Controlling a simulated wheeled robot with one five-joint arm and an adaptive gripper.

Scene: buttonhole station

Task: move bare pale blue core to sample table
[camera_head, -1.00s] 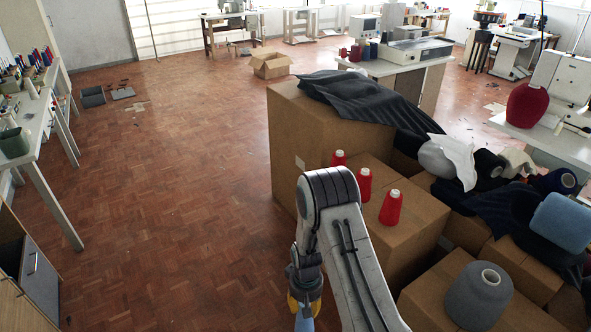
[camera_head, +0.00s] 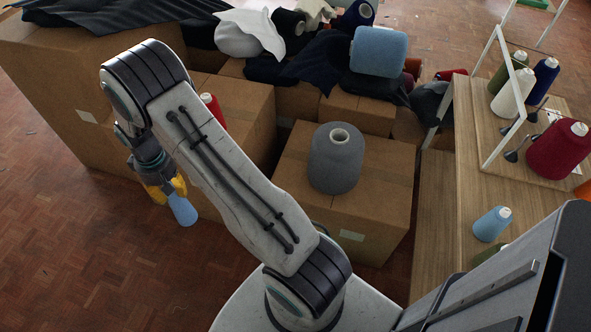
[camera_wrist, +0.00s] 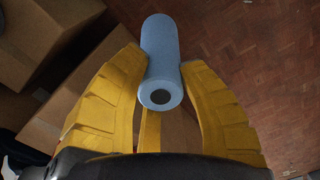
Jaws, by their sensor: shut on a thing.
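The bare pale blue core (camera_wrist: 160,52) is a smooth tube with a dark hole in its near end. It sits between the yellow fingers of my gripper (camera_wrist: 163,92) in the wrist view, and the gripper is shut on it.
Cartons (camera_head: 372,195) fill the middle, one bearing a grey cone (camera_head: 336,160). Dark cloth and a light blue wound cone (camera_head: 378,52) lie behind.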

